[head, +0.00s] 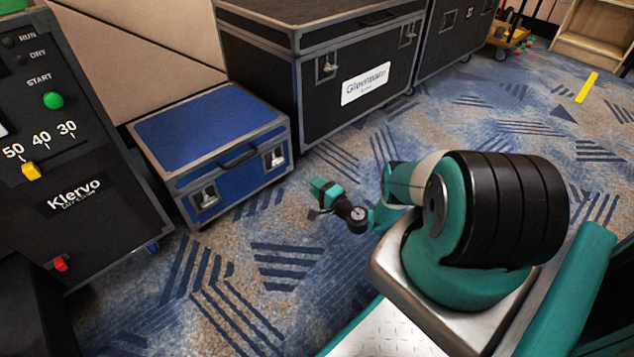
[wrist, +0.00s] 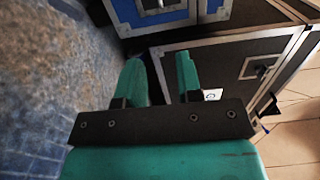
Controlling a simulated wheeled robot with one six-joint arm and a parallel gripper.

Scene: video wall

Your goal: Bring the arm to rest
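My arm reaches out over the carpet in the head view, from the teal base at the right toward the picture's middle. My gripper (head: 318,212) is at its far end, small and in front of the blue case. In the wrist view my gripper (wrist: 162,82) shows two teal fingers with a clear gap between them. Nothing is between the fingers.
A blue case (head: 210,140) stands left of centre. A large black case (head: 325,75) is behind it. A black control cabinet (head: 75,150) with a green start button (head: 53,100) is at the left. Carpet (head: 250,290) in front is clear.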

